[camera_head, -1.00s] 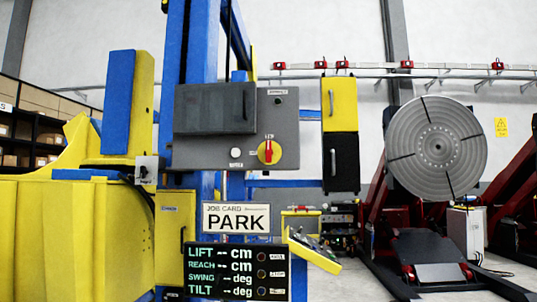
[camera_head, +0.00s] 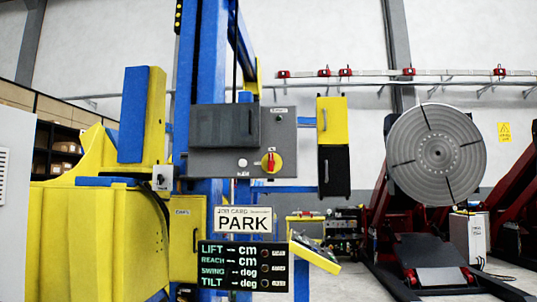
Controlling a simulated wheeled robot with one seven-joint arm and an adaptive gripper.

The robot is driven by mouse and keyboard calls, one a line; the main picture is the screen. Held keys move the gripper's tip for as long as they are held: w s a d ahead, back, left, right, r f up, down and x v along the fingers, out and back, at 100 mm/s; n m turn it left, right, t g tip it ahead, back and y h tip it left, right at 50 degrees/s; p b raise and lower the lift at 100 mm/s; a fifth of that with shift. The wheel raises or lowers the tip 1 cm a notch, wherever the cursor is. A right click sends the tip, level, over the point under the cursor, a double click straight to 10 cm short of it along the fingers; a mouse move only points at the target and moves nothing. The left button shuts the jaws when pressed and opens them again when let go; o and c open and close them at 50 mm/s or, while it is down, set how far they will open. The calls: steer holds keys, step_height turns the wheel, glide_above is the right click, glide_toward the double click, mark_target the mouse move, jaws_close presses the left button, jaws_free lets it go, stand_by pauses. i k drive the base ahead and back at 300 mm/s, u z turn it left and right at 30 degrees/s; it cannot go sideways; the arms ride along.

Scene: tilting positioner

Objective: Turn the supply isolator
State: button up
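The supply isolator (camera_head: 271,162) is a red rotary handle on a yellow round plate. It sits at the lower right of a grey control panel (camera_head: 284,135), on a blue column. The red handle stands about upright. A white round button (camera_head: 242,163) is to its left, and a dark cover with a handle (camera_head: 225,127) takes up the panel's left part. My gripper is not in view, so its distance from the isolator and its state do not show.
Below the panel are a job card reading PARK (camera_head: 243,223) and a dark display (camera_head: 243,266) with dashes for values. A yellow and black box (camera_head: 334,118) stands right of the panel. A round faceplate (camera_head: 437,153) is at right. A pale cabinet (camera_head: 15,200) edges in at left.

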mark_target(271, 163)
steer(key=u, duration=0.8)
steer(key=i, duration=0.65)
steer(key=z, duration=1.7)
